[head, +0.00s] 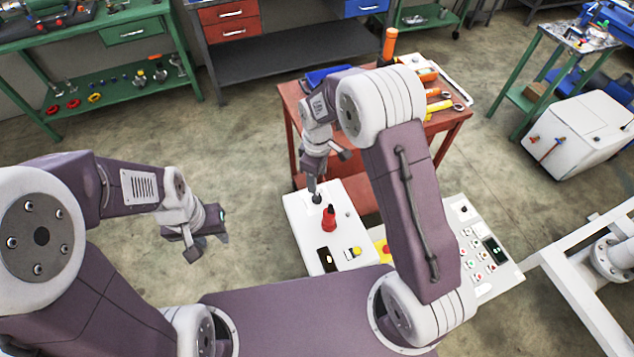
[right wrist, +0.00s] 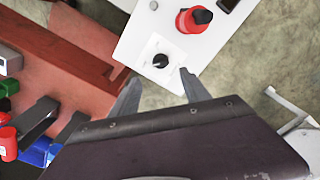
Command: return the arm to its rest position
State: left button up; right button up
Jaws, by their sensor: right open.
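My right arm (head: 400,190) rises from its shoulder and bends down at the elbow over a white control panel. My right gripper (head: 325,168) is above the panel's far left part. In the right wrist view its two fingers (right wrist: 160,92) are spread apart with nothing between them. A black knob (right wrist: 160,60) on a white plate lies just beyond the fingertips. The knob also shows in the head view (head: 316,198), close to one fingertip; I cannot tell if they touch. My left gripper (head: 206,238) hangs over bare floor at the left, and its finger gap is unclear.
A red workbench (head: 290,95) with tools stands just behind my right arm. A button panel (head: 480,250) lies to the right. Floor between the left gripper and green bench is clear.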

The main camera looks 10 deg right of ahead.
dwell(0.4)
jog(key=s+d+r+m+t, duration=0.2)
jog(key=s+d+r+m, duration=0.15)
jog(key=d+r, duration=0.4)
jog(key=s+d+f+m, duration=0.1)
jog(key=s+m, duration=0.7)
jog(key=s, duration=0.5)
jog(key=shift+f+g, duration=0.15)
jog(key=shift+g, duration=0.25)
